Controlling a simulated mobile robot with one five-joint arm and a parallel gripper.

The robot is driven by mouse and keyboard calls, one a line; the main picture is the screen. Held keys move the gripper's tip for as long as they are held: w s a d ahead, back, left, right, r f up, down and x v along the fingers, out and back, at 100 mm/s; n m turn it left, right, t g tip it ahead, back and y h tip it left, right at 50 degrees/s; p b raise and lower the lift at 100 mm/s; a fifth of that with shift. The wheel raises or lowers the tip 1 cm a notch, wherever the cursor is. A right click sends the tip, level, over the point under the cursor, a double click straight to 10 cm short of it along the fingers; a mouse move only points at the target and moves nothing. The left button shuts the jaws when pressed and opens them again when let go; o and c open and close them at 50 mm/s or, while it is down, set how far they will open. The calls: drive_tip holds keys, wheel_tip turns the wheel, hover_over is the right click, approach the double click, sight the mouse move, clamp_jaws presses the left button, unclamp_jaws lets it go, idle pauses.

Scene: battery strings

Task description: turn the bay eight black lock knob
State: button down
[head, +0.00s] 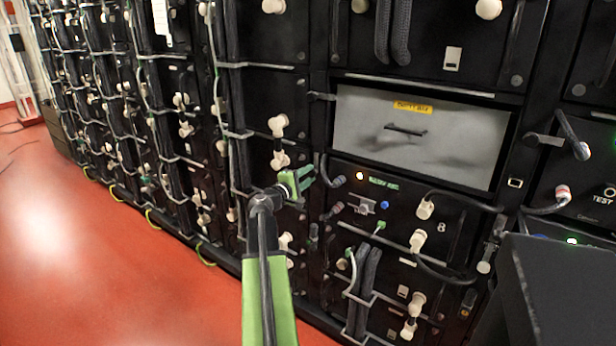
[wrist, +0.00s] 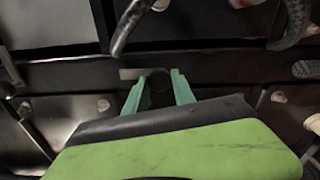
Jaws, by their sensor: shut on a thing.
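The bay eight panel (head: 462,226) is black, with a white "8" on its face, in the right half of the head view. My gripper (head: 308,184) is at the left edge of this bay, against the dark rack upright. In the wrist view its two green fingers (wrist: 158,92) stand on either side of a dark round knob (wrist: 158,84), which I take for the black lock knob. The fingers are shut on it. A small metal plate shows just behind the knob. In the head view the knob is hidden by the gripper, and its turn angle cannot be told.
A grey drawer front (head: 425,150) with a yellow label sits above bay eight. White connectors and cables cover neighbouring bays. Red floor (head: 60,230) is clear at the left.

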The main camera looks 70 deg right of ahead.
idle(0.4)
drive_tip(key=c, duration=1.1)
unclamp_jaws()
drive_tip(key=shift+o, duration=0.2)
drive_tip(key=v, duration=1.7)
drive_tip(key=shift+a, duration=0.2)
